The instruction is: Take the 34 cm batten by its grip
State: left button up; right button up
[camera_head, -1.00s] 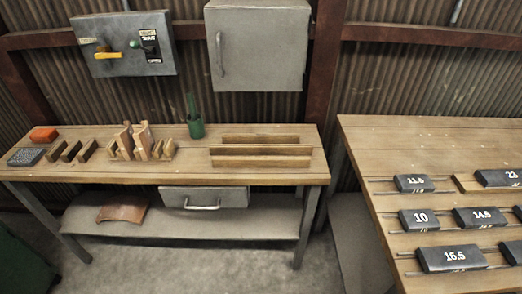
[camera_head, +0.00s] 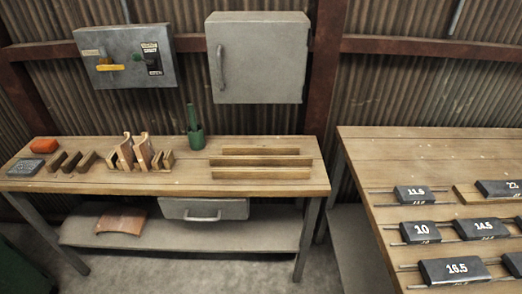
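Several battens with dark numbered grips lie on the right-hand bench. The grips in view read 11.5 (camera_head: 414,195), 10 (camera_head: 420,232), 14.5 (camera_head: 481,229) and 16.5 (camera_head: 455,270). One grip at the right edge (camera_head: 499,189) is cut off and seems to read 23. Another grip at the lower right edge (camera_head: 513,263) is cut off with no readable number. I see no grip marked 34. Neither of my grippers is in view.
The right bench (camera_head: 390,152) is bare along its back. A grey cabinet (camera_head: 259,57) and a switch box (camera_head: 125,50) hang above.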

aim_at(217, 173)
jog(key=u, duration=0.55)
jog(key=i, duration=1.35)
jog(key=z, duration=0.6)
